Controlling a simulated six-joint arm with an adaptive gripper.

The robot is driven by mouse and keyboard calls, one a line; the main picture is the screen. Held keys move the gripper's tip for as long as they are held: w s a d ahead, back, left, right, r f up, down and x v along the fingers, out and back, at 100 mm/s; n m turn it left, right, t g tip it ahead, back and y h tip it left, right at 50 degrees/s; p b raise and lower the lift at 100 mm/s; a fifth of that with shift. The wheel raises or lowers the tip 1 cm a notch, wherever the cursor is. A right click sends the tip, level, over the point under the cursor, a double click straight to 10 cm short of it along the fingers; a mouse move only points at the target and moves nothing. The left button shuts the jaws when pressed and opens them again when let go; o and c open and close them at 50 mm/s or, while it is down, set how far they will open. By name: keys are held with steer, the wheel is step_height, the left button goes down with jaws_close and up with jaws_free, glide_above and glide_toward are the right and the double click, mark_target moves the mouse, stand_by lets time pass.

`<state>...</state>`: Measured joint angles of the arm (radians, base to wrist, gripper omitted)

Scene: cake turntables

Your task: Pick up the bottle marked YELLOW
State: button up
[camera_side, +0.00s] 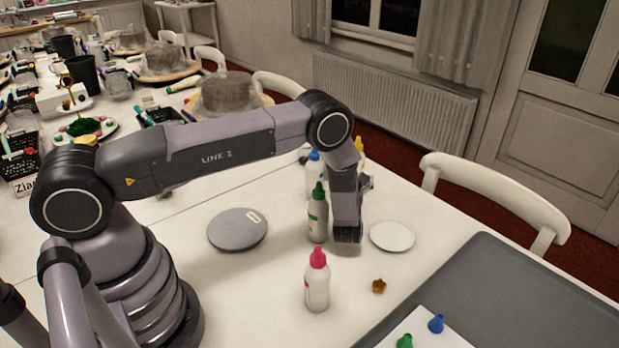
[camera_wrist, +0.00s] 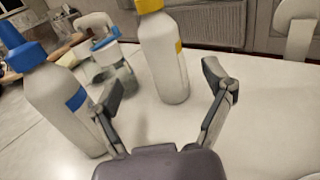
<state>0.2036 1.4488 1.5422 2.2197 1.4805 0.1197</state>
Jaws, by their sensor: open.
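The bottle with the yellow cap and yellow label (camera_wrist: 166,62) stands upright on the white table, ahead of my gripper and roughly between its fingers in the wrist view. In the side view only its yellow cap (camera_side: 359,144) shows clearly; my arm hides most of the body. My gripper (camera_wrist: 165,88) is open and empty, with a gap to the bottle. A bottle with a blue cap and label (camera_wrist: 62,98) stands close by my left finger; it also shows in the side view (camera_side: 314,170). No lettering is readable on the labels.
A green-capped bottle (camera_side: 318,220) stands beside my arm, and a pink-capped bottle (camera_side: 317,285) stands nearer. A grey disc (camera_side: 237,230), a white disc (camera_side: 392,237) and a grey mat (camera_side: 500,290) lie around. The table right of the yellow-capped bottle looks clear.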

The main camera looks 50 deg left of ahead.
mark_target(360, 146)
steer(key=x, duration=0.7)
steer(key=shift+w, duration=0.25)
steer(key=c, duration=1.3)
steer(key=shift+c, duration=0.3)
